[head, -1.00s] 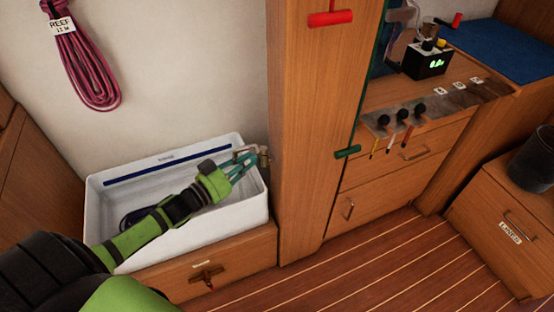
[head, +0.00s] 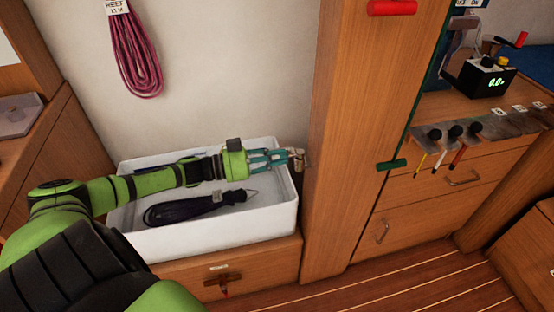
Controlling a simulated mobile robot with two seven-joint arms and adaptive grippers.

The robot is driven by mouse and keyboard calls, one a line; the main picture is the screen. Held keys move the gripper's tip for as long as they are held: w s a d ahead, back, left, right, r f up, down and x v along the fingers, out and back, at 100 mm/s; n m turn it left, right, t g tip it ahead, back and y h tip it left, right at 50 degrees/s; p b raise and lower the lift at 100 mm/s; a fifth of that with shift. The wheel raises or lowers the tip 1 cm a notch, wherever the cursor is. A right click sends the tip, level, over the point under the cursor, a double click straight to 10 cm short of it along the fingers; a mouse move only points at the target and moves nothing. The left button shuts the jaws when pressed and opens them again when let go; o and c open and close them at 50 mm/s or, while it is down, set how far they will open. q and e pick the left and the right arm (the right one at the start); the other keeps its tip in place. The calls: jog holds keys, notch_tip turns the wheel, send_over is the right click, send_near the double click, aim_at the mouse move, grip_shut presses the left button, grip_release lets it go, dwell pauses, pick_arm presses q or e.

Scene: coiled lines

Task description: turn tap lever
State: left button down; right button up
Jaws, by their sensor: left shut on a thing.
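The tap (head: 298,158) is a small pale metal fitting at the right end of the white basin, beside the wooden post. My left gripper (head: 284,158) reaches across the basin from the left, its teal fingers at the tap. It is shut on the tap's lever, a small part mostly covered by the fingertips, so its exact angle cannot be told. My right gripper is not in view.
The white basin (head: 205,238) holds a dark coiled bundle (head: 180,209) below my left forearm. The wooden post (head: 352,130) rises close to the right of my gripper. A drawer with a brown handle (head: 222,281) is below the basin. A pink rope coil (head: 136,52) hangs on the wall.

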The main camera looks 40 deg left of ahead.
pick_arm(q)
jog(key=shift+r, duration=0.2)
jog(key=c, duration=1.2)
grip_release()
jog(key=shift+c, duration=0.2)
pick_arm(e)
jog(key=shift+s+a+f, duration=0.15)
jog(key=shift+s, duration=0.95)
pick_arm(q)
jog(key=shift+f, duration=0.1)
jog(key=shift+s+a, duration=0.15)
jog(key=shift+s+a+f, duration=0.15)
jog(key=shift+s+a, duration=0.1)
jog(key=v, duration=1.1)
jog(key=shift+r, duration=0.2)
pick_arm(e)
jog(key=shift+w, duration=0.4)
pick_arm(q)
jog(key=shift+d, duration=0.15)
